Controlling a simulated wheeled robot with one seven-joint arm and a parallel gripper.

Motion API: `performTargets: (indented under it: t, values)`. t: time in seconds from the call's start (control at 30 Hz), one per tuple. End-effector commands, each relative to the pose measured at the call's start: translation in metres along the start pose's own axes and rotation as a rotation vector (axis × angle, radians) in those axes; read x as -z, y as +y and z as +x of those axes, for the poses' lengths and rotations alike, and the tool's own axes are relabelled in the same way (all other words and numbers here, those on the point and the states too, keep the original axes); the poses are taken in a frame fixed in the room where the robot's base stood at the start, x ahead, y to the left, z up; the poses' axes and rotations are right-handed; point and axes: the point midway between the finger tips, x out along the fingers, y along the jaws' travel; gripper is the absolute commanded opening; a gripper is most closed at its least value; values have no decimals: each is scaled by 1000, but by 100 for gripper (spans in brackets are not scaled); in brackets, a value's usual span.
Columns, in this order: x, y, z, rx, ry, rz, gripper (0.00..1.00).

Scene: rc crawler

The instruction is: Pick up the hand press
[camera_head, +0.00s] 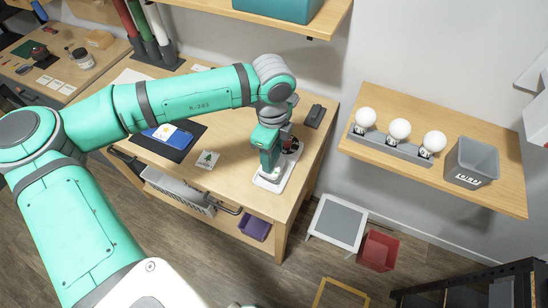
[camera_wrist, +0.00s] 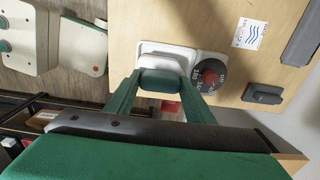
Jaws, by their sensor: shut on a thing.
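In the head view my gripper (camera_head: 267,172) hides most of the press; a white base (camera_head: 282,183) shows around the fingertips. I cannot tell whether the press is clear of the bench. A dark round dial with a red knob (camera_wrist: 210,77) sits right beside it.
A blue card or booklet (camera_head: 166,133) lies on a dark mat. To the right, a wall shelf (camera_head: 490,196) holds white bulbs (camera_head: 400,129) and a grey bin (camera_head: 472,163).

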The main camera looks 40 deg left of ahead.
Motion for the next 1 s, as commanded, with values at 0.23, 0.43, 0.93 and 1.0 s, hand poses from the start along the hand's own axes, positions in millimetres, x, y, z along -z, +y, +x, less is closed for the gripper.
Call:
performTargets:
  t: [0.23,0.43,0.93,1.0]
  values:
    - [-4,46,-54,2,0,1,26]
    - [-7,92,-71,1,0,0,26]
    - [-10,133,-90,-1,0,0,26]
    - [-10,133,-90,-1,0,1,26]
